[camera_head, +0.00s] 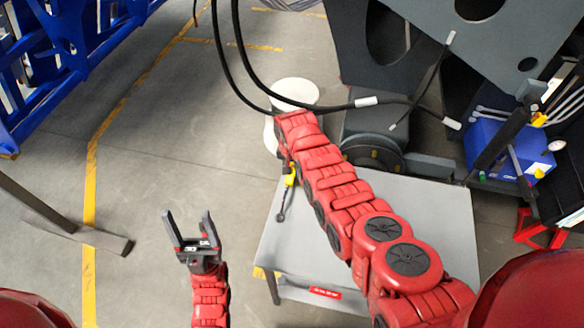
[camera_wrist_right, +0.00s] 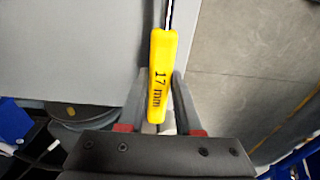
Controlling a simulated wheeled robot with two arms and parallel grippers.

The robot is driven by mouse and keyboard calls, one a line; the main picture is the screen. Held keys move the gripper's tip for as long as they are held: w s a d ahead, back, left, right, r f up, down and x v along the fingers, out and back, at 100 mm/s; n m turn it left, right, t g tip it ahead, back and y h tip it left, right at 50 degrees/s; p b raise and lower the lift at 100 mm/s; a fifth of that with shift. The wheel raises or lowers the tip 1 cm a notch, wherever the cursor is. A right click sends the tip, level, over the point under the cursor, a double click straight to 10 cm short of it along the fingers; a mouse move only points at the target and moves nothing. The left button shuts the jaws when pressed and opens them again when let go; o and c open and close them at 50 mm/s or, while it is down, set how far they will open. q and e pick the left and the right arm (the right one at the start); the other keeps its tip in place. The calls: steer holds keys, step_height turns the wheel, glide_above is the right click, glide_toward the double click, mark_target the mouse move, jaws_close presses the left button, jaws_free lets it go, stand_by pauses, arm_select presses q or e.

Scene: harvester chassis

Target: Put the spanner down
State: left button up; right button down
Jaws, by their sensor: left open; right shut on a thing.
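The spanner (camera_head: 290,179) has a yellow sleeve and a dark end that hangs toward the lower left in the head view. In the right wrist view the yellow sleeve (camera_wrist_right: 161,75) reads "17 mm" and lies between the two fingers of my right gripper (camera_wrist_right: 158,105), which is shut on it. In the head view my right arm hides most of that gripper. The spanner shows over the left edge of the grey table (camera_head: 430,215); its height above it is hard to tell. My left gripper (camera_head: 187,216) is open and empty over the floor, left of the table.
A white round object (camera_head: 295,91) stands beyond the table. Black cables (camera_head: 335,105) hang above it. A dark grey machine (camera_head: 490,45) and a blue box (camera_head: 505,150) are at the right. The tabletop is mostly bare.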

steer(key=shift+f, duration=0.25)
steer(key=c, duration=0.6)
jaws_free()
steer(key=shift+r, duration=0.1)
steer(key=shift+r, duration=0.1)
